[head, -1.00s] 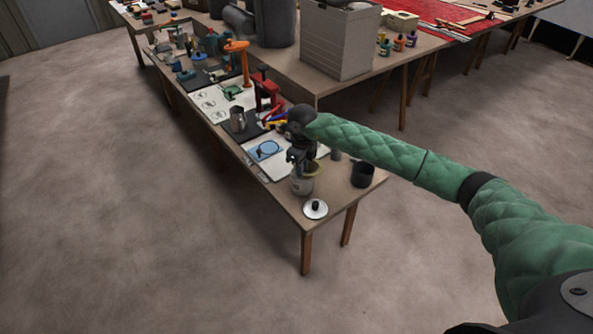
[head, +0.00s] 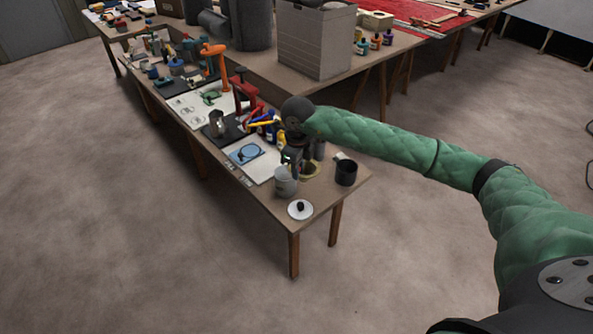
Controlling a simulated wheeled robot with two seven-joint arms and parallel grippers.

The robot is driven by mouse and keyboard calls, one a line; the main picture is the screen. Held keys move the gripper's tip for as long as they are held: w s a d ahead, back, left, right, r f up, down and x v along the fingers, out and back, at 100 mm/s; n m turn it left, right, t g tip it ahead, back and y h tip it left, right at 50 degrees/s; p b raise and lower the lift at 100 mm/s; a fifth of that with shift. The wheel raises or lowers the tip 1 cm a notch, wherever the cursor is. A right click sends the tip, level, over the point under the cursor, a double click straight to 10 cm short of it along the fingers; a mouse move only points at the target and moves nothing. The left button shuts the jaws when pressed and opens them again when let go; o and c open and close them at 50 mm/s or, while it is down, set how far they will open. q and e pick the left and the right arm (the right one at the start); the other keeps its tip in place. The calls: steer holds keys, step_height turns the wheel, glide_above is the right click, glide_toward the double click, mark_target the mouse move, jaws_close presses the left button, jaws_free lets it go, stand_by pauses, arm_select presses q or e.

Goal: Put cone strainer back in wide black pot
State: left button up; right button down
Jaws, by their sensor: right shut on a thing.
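My right gripper (head: 293,163) is over the near end of the long table, between a light grey can and the black pot. It is shut on what looks like the cone strainer (head: 312,170), a small shape with a yellowish rim. The gripper partly hides it, and its cone is hard to make out. The wide black pot (head: 346,173) stands upright to the right, near the table's right edge. The strainer is apart from it, to its left. My left gripper is not in view.
The light grey can (head: 285,183) stands just in front of the gripper. A white lid with a black knob (head: 300,209) lies at the near corner. A blue-marked sheet (head: 248,153) and a red tool stand (head: 243,92) are farther left. A large grey box (head: 318,40) stands behind.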

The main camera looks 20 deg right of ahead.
steer(key=shift+r+p, duration=0.45)
steer(key=shift+r, duration=1.9)
steer(key=shift+s+f, duration=0.1)
